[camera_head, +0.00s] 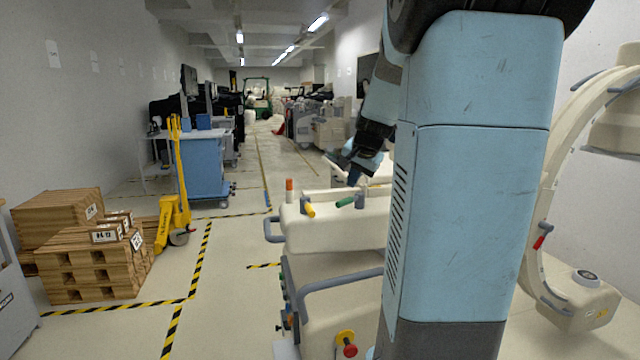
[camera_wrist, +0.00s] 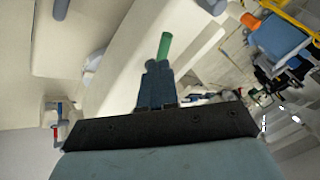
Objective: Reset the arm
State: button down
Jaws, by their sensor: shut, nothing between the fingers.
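My gripper (camera_head: 354,176) hangs over the top of a cream covered cart (camera_head: 335,232), its fingers pointing down. In the wrist view its dark blue fingers (camera_wrist: 157,70) are together with nothing between them. A green-ended handle (camera_head: 346,201) lies on the cart top near the gripper. The green end also shows in the wrist view (camera_wrist: 164,46), just beyond the fingertips; I cannot tell whether they touch. A yellow-ended handle (camera_head: 309,210) and an orange and white cylinder (camera_head: 289,190) are further left on the cart. My blue arm hides the cart's right part.
Wooden pallets (camera_head: 95,262) and a yellow pallet jack (camera_head: 175,205) stand at the left. A blue cart (camera_head: 205,168) is behind them. A cream C-shaped machine (camera_head: 545,200) stands at the right. The taped floor (camera_head: 225,275) between pallets and covered cart is clear.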

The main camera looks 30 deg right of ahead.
jog(key=s+a+r+n+y, duration=0.1)
jog(key=s+a+n, duration=0.2)
jog(key=s+a, duration=0.35)
jog(key=s+a+r+n, duration=0.1)
jog(key=s+a+n, duration=0.25)
jog(key=a, duration=0.65)
jog(key=s+a+f+n, duration=0.1)
jog(key=s+a+n, duration=0.1)
jog(key=s+a, duration=0.2)
jog(key=s+a+f+n+g, duration=0.1)
jog(key=s+a+f+n, duration=0.1)
jog(key=s, duration=0.8)
jog(key=shift+s+a+f+n, duration=0.3)
jog(key=shift+a+n, duration=0.15)
jog(key=shift+a, duration=0.7)
jog(key=shift+w+d, duration=0.1)
